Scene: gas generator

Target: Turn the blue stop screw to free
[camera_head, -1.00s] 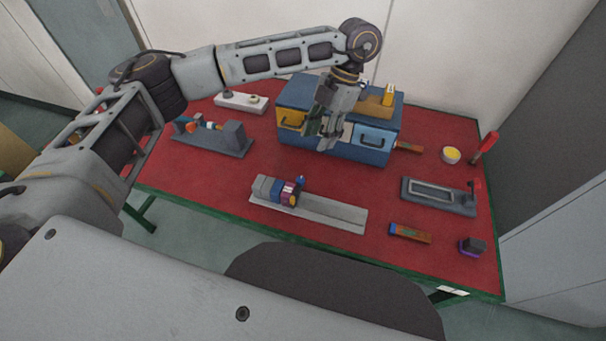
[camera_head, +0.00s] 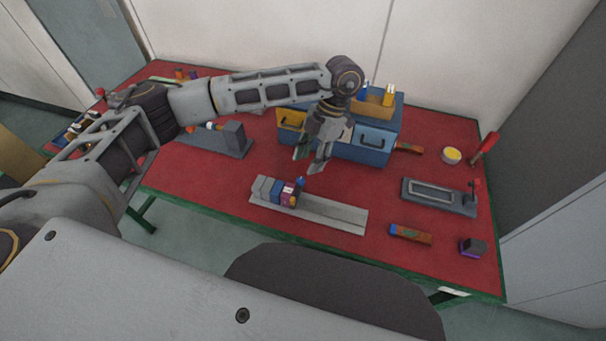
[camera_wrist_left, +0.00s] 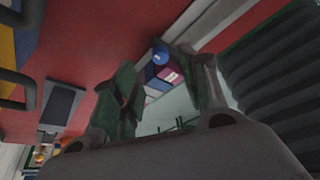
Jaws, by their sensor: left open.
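The blue stop screw (camera_head: 300,182) stands up at the right end of a row of grey, blue and purple blocks (camera_head: 275,190) on a grey rail (camera_head: 335,214). In the left wrist view its round blue head (camera_wrist_left: 160,55) shows between the fingers, beside the purple block (camera_wrist_left: 167,74). My left gripper (camera_head: 311,160) is open and empty. It hangs pointing down, behind and above the screw, apart from it. My right gripper is not in view.
Behind my left gripper stands a blue box with drawers (camera_head: 372,145). A grey fixture (camera_head: 440,197) and an orange-brown block (camera_head: 411,234) lie to the right. A grey stand (camera_head: 233,138) is at the left. Red tabletop is bare around the rail.

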